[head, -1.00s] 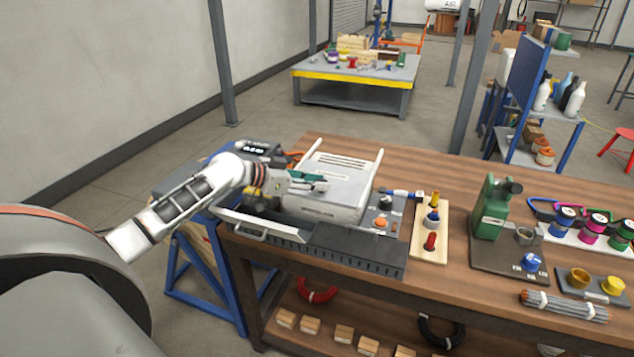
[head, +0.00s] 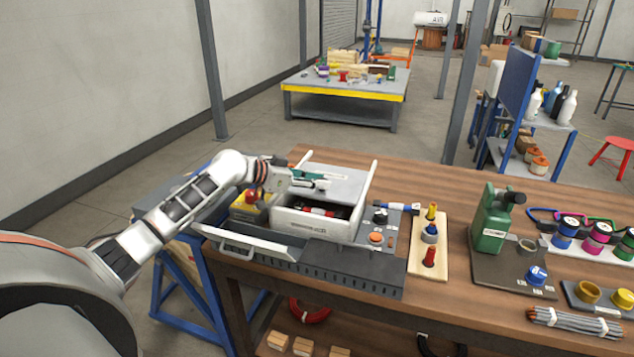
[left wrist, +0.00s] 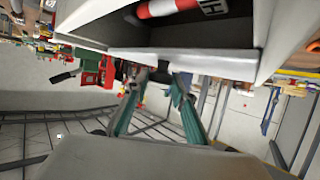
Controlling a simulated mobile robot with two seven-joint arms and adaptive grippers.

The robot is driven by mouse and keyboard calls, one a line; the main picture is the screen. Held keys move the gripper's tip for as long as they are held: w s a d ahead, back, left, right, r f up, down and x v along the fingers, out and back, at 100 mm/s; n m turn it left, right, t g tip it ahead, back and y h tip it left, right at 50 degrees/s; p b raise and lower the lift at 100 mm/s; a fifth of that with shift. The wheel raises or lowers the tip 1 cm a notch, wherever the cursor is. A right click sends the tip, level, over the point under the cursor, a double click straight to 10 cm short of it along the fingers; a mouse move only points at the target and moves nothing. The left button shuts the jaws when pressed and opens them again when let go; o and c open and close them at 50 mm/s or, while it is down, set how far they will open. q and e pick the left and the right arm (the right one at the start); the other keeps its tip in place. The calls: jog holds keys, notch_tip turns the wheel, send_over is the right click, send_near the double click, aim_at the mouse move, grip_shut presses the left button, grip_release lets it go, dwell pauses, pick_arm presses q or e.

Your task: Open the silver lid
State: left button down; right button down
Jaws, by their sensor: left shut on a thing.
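The silver lid (head: 345,183) is on the white box (head: 312,222) at the left end of the wooden bench. My left gripper (head: 318,180) is shut on the lid's front edge. The front edge stands clear of the box, and the gap shows red and dark things (head: 322,211) inside. In the left wrist view, my left gripper's fingers (left wrist: 160,80) meet at a pale edge. A red and white cylinder (left wrist: 172,8) shows beyond it. The grip itself is partly hidden. My right gripper is not in view.
A grey tray with a handle (head: 250,243) is in front of the box. A yellow bin (head: 247,206) is to its left. A control plate with an orange button (head: 376,237) and a board of coloured knobs (head: 430,255) stand close on the right.

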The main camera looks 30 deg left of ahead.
pick_arm(q)
jog(key=c, duration=1.7)
grip_release()
jog(key=v, duration=1.2)
jog(key=shift+o, duration=0.3)
jog(key=shift+r, duration=0.1)
